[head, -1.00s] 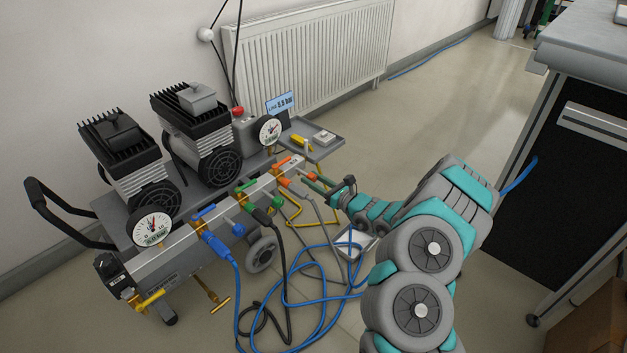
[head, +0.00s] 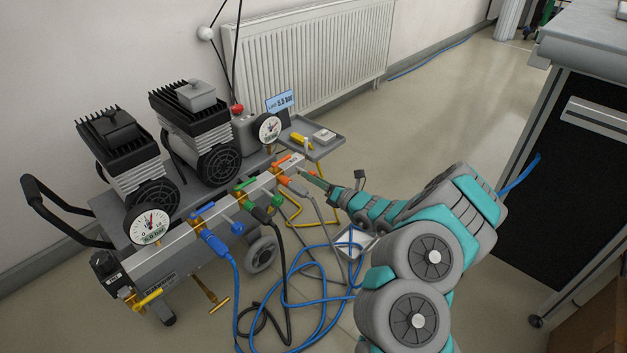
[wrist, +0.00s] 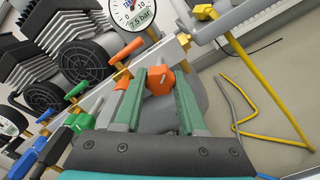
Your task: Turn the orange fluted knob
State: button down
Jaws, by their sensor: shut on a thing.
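The orange fluted knob (wrist: 160,80) shows in the wrist view at the end of the metal manifold (wrist: 115,90). My gripper (wrist: 158,84) has one green finger on each side of the knob and is shut on it. A pressure gauge (wrist: 133,10) above the knob appears to read 7.5 bar.
Blue and black hoses loop on the floor below. Yellow tubing (wrist: 265,85) runs right of the knob. A dark-fronted bench (head: 560,150) stands at the right.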

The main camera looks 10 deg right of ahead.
jog(key=m, duration=0.5)
jog(key=shift+m, duration=0.3)
jog(key=m, duration=0.5)
jog(key=shift+m, duration=0.4)
jog(key=shift+c, duration=2.4)
grip_release()
jog(key=v, duration=0.7)
jog(key=shift+s+d, duration=0.2)
jog(key=shift+s, duration=0.15)
